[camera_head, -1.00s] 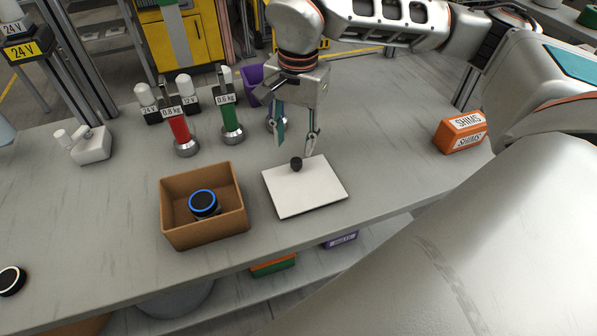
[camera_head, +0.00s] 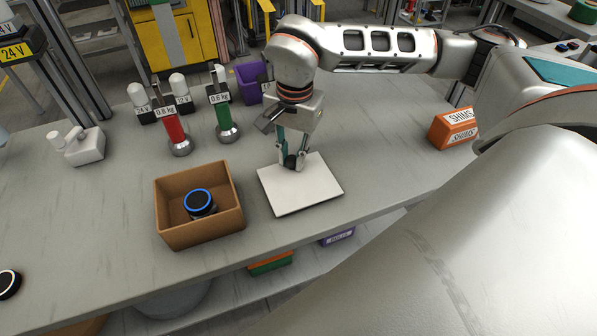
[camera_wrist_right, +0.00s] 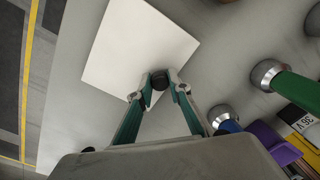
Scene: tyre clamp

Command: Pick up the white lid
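The white lid (camera_head: 305,190) is a flat square plate with a black knob, lying flat on the grey bench. My right gripper (camera_head: 292,161) points down at the lid's back edge, with a finger on each side of the knob. In the right wrist view the lid (camera_wrist_right: 135,45) is in front of the fingers, and the fingertips (camera_wrist_right: 160,82) press in on the black knob. The right gripper looks shut on the knob. The lid appears to rest on the bench. My left gripper is not in view.
An open brown box (camera_head: 199,235) with a blue-ringed black cylinder (camera_head: 198,202) inside stands left of the lid. Red (camera_head: 174,131) and green (camera_head: 222,118) handled tools stand behind. An orange shims box (camera_head: 453,129) is at right. The bench between lid and shims box is clear.

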